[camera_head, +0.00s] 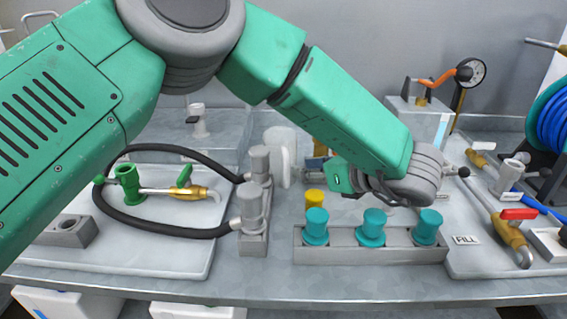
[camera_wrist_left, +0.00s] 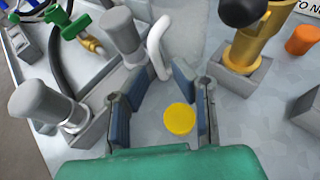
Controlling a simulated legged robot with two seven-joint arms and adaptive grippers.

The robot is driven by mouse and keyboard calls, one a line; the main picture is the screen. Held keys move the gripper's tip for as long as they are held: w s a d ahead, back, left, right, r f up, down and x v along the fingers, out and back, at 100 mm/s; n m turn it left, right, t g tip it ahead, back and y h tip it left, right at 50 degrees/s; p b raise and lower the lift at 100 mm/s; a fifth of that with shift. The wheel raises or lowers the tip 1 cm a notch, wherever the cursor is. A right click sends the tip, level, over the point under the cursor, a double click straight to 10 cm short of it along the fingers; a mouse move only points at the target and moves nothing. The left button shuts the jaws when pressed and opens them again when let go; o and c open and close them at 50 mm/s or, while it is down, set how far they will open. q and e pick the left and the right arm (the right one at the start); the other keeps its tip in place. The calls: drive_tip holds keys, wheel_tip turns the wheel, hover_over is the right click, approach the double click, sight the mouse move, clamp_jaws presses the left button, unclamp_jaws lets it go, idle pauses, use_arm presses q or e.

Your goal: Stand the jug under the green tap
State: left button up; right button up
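The white jug (camera_head: 280,142) stands behind the grey capped posts, its handle towards my left gripper. The handle (camera_wrist_left: 157,47) also shows in the left wrist view, just beyond the fingertips. The green tap (camera_head: 186,189) is brass with a green lever, on the white left-hand tray; its green lever (camera_wrist_left: 74,26) shows at the top left of the wrist view. My left gripper (camera_wrist_left: 160,84) is open, its blue-padded fingers apart with nothing held between them. In the head view my forearm partly hides it. My right gripper is not in view.
Two grey posts (camera_head: 249,207) with a black hose (camera_head: 180,233) stand between tap and jug. A yellow cap (camera_head: 314,197) lies below my fingers. A rack (camera_head: 345,255) of teal plugs stands in front. A red-handled tap (camera_head: 516,222) is at the right.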

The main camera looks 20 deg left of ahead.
sight(286, 164)
use_arm(q)
drive_tip(key=shift+a+r+x, duration=0.1)
drive_tip(key=shift+r+x, duration=0.05)
drive_tip(key=shift+x, duration=1.25)
drive_tip(key=shift+a+r+x, duration=0.1)
drive_tip(key=shift+r+x, duration=0.05)
drive_tip(key=shift+x, duration=1.25)
drive_tip(key=shift+s, duration=0.15)
clamp_jaws()
